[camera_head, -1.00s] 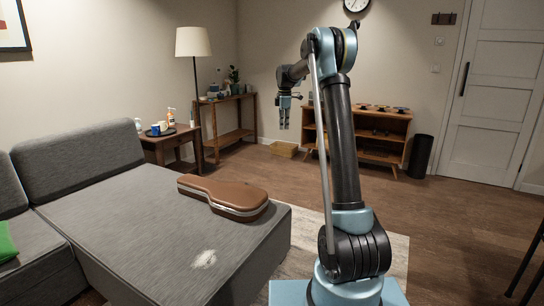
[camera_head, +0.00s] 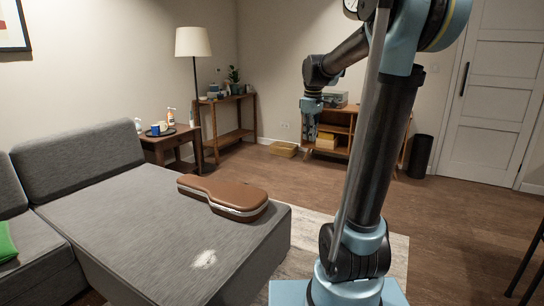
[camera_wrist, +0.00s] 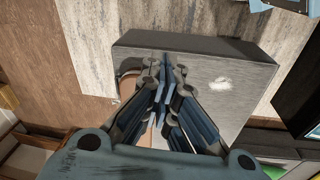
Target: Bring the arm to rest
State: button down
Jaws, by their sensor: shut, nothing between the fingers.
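My gripper (camera_head: 311,126) hangs fingers down at the end of my raised arm, in front of the wooden shelf at the back of the room. It is shut and empty. In the wrist view my gripper's fingers (camera_wrist: 165,82) are close together, with nothing held between them. My arm stands on its base at the right of the head view. My gripper touches nothing that I can see.
A grey sofa (camera_head: 130,225) bears a brown guitar case (camera_head: 225,197) and a white patch (camera_head: 204,259). A wooden shelf (camera_head: 340,118), a black bin (camera_head: 420,156) and a floor lamp (camera_head: 193,42) stand behind. The floor (camera_head: 455,205) at right is largely clear.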

jog(key=s+d+f+m, duration=0.1)
jog(key=s+f+m, duration=0.2)
jog(key=s+f, duration=0.3)
jog(key=s+d+f+m, duration=0.2)
jog(key=s+f, duration=0.5)
jog(key=s, duration=0.7)
jog(key=s+d+f+m, duration=0.1)
jog(key=s+f+m, duration=0.4)
jog(key=s, duration=0.5)
jog(key=shift+s+d+f+t, duration=0.15)
jog(key=shift+f+t, duration=0.15)
jog(key=shift+f, duration=0.6)
jog(key=shift+w+f, duration=0.2)
jog(key=shift+w, duration=0.2)
